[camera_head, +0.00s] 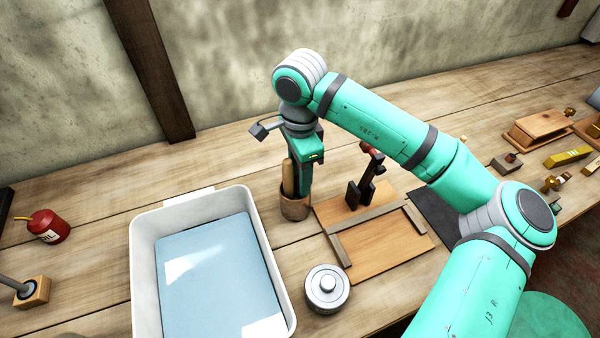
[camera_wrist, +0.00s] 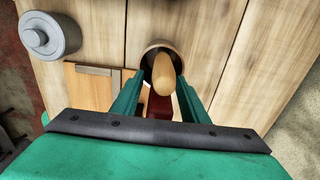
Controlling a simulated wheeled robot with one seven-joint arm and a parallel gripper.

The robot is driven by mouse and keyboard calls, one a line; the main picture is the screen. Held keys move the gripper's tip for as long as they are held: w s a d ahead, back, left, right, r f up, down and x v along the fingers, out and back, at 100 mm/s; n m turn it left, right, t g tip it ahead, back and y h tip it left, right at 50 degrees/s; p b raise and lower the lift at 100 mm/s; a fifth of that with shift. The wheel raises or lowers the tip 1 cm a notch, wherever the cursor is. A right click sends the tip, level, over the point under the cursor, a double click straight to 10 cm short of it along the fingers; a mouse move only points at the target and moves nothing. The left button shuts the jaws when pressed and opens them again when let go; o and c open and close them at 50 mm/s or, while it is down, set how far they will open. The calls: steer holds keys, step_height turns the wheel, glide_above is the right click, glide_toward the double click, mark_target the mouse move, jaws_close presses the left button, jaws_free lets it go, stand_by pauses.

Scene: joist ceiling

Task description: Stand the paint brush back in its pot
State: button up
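The pot (camera_head: 295,208) is a small brown cup standing on the bench beside the white tray. My gripper (camera_head: 304,190) points down at the pot, just right of the handle. In the wrist view my gripper's fingers (camera_wrist: 163,90) stand apart on either side of the handle, with gaps visible. The brush's lower end is hidden.
A white tray (camera_head: 142,255) with a blue inside stands left. A lidded metal tin (camera_head: 327,288) is in front. A wooden board (camera_head: 385,250) and a dark, red-topped clamp-like object (camera_head: 362,185) are close on the right.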

step_height(320, 180, up, 12)
steer(key=shift+r, duration=0.15)
stand_by(0.6)
steer(key=shift+s, duration=0.1)
stand_by(0.4)
